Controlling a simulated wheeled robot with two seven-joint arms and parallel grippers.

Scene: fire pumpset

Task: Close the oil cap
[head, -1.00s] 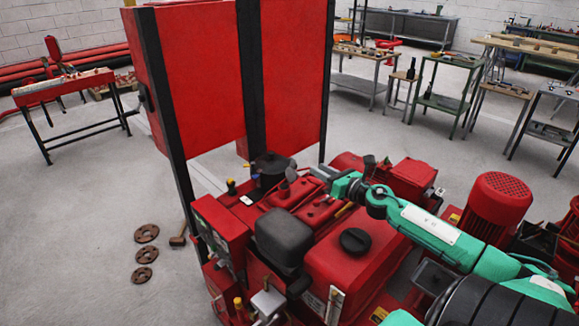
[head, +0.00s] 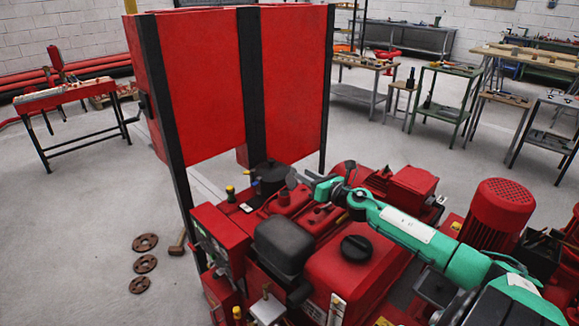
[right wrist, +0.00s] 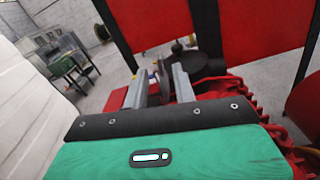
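The red pumpset engine stands in the middle of the head view. A black round cap (head: 356,248) sits on its red tank (head: 335,272). A black cylindrical part (head: 270,176) stands at its far end; its dark round top also shows in the right wrist view (right wrist: 210,66). I cannot tell for sure which part is the oil cap. My right gripper (head: 304,180) is over the far part of the engine, just right of the black cylinder. My left gripper is out of view.
Tall red panels (head: 290,80) on black posts rise behind the engine. A red motor (head: 497,208) stands to the right. Worktables line the back right; the left floor is mostly free.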

